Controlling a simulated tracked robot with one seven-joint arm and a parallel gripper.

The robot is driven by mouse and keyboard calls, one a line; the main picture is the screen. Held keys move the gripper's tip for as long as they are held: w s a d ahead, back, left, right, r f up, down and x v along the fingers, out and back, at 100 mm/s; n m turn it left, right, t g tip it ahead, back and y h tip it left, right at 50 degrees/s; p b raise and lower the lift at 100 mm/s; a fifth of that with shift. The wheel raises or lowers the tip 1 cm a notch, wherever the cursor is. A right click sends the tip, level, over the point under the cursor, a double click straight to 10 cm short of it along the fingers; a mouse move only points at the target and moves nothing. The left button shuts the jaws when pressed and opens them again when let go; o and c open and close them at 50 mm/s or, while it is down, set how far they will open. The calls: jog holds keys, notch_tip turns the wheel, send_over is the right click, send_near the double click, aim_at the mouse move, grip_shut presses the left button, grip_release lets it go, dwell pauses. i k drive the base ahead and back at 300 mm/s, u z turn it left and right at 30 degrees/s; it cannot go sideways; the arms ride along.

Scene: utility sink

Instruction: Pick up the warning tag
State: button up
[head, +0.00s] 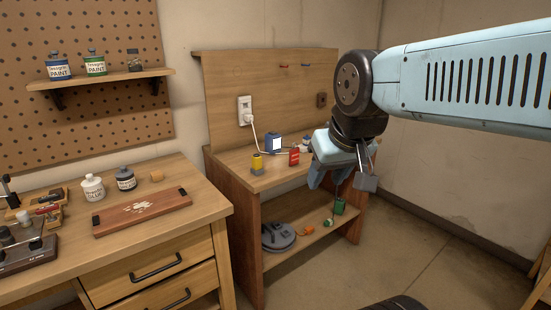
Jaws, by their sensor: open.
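A small upright red piece with pale marks (294,156), which looks like the warning tag, is on the top of the wooden bench (262,183). It stands between a dark blue box (275,144) and my gripper. My gripper (343,183) points downward at the bench's right front side, to the right of the red piece and apart from it. Its fingers are spread and I see nothing held between them. The gripper hides the right part of the bench top.
A yellow and grey item (257,164) stands left of the red piece. A white plug with a cord (246,118) is on the back panel. The lower shelf holds a grey round object (278,236) and small green and orange items. A drawer workbench (200,207) is at left.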

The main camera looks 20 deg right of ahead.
aim_at(294, 153)
jog(key=u, duration=0.1)
jog(key=i, duration=1)
jog(key=z, duration=0.1)
